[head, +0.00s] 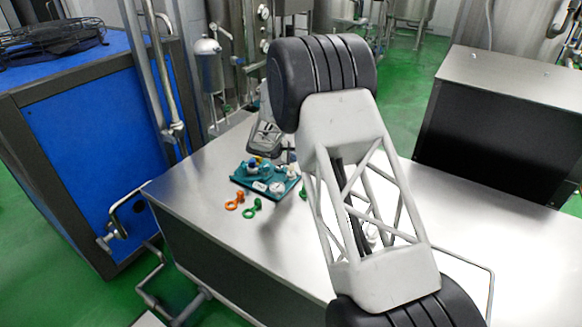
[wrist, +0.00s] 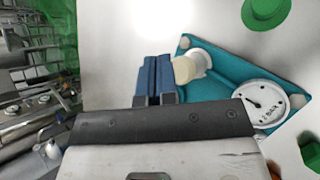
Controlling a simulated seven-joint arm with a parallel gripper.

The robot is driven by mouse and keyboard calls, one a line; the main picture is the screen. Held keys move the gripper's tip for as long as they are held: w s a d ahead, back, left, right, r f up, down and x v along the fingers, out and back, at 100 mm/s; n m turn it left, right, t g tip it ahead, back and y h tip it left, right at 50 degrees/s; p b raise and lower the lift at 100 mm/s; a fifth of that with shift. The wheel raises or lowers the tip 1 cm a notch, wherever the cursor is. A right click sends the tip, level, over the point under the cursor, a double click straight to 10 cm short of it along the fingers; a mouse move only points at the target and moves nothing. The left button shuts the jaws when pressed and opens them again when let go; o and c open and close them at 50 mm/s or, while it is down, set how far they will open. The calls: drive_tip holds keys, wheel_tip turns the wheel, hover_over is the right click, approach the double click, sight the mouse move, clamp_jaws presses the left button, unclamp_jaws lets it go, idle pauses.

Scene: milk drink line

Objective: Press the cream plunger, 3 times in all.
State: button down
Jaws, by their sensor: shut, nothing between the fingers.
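The cream plunger (wrist: 185,69) shows in the wrist view as a rounded cream cap on a white collar (wrist: 201,61), at the corner of a teal panel (wrist: 226,76). In the head view a small cream shape on the right of the teal panel (head: 240,178) looks like the plunger (head: 292,170). My gripper (wrist: 153,82) has its blue fingers together and empty, just left of the cap in the wrist view. I cannot tell whether they touch it. In the head view my arm's end is over the panel's far side and its fingertips are not clear.
A round gauge (wrist: 265,103) sits on the panel. An orange ring piece (head: 235,201) and a green one (head: 252,208) lie in front of it on the steel table (head: 200,200). A green piece (wrist: 265,12) lies beyond the panel. The table's left front is clear.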

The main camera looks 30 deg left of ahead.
sight(291, 167)
drive_tip(key=shift+f, duration=1.5)
idle(2.1)
drive_tip(key=shift+r, duration=1.5)
drive_tip(key=shift+r, duration=2.5)
